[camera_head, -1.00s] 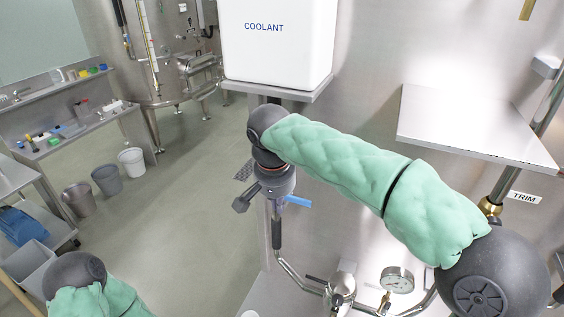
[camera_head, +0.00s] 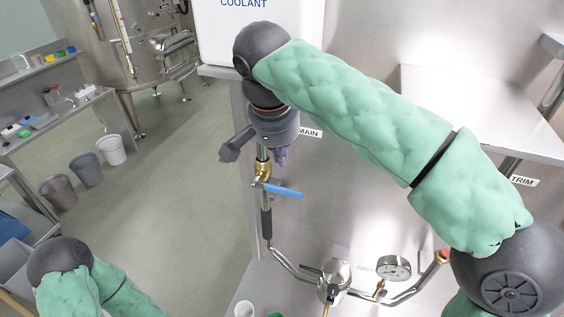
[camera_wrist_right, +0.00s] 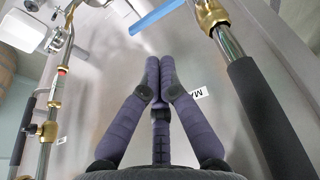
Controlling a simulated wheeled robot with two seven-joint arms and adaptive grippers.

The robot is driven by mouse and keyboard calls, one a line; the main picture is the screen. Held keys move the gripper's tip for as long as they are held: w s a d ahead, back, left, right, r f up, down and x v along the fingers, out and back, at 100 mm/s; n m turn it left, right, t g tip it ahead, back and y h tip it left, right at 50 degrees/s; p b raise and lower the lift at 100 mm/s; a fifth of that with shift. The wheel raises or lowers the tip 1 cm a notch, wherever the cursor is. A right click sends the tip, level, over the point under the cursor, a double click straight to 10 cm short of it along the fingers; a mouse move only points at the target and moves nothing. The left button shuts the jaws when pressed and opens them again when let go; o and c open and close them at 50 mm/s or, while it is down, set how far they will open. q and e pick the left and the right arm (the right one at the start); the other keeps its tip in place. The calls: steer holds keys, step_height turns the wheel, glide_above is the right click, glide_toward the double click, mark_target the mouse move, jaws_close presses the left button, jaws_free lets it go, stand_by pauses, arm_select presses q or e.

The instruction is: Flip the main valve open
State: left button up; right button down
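The main valve is a brass body (camera_head: 262,171) on a vertical pipe, with a blue lever (camera_head: 283,191) sticking out to the right, across the pipe. A white MAIN label (camera_head: 311,133) is on the steel wall behind. My right gripper (camera_head: 281,157) hangs just above the lever, apart from it. In the right wrist view the gripper's fingers (camera_wrist_right: 160,75) are together and empty. The blue lever (camera_wrist_right: 156,15) shows beyond the fingertips, beside the brass fitting (camera_wrist_right: 212,15). Only part of my left arm shows at the lower left; its gripper is out of view.
A white COOLANT container (camera_head: 215,45) stands above the valve. A steel shelf (camera_head: 470,100) and TRIM label (camera_head: 524,181) are to the right. Lower piping carries a gauge (camera_head: 393,268) and a steel fitting (camera_head: 333,280). Open floor and bins (camera_head: 111,150) lie to the left.

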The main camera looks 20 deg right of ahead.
mark_target(295, 194)
steer(key=x, duration=0.8)
steer(key=shift+f, duration=0.45)
steer(key=shift+s+d+f+t+y+b, duration=0.1)
steer(key=shift+d+f+t+y+b, duration=0.2)
steer(key=shift+b, duration=0.75)
steer(key=shift+s+a+f+t+y+b, duration=0.1)
steer(key=shift+f+y+b, duration=0.35)
steer(key=shift+b, duration=0.6)
steer(key=f+t+y+b, duration=0.1)
steer(key=b, duration=0.3)
steer(key=f+t+y+b, duration=0.1)
steer(key=b, duration=0.3)
steer(key=f+m+t+y+b, duration=0.1)
steer(key=f+y+b, duration=0.1)
steer(key=b, duration=0.2)
steer(key=shift+s+d+f, duration=0.1)
steer(key=shift+d+f, duration=0.05)
steer(key=shift+d, duration=0.2)
steer(key=w+a+f+m+t+y+b, duration=0.1)
steer(key=a+f+t+y+b, duration=0.3)
steer(key=b, duration=1.1)
steer(key=shift+w+f+y, duration=0.65)
steer(key=shift+w+f, duration=0.15)
steer(key=shift+f, duration=0.25)
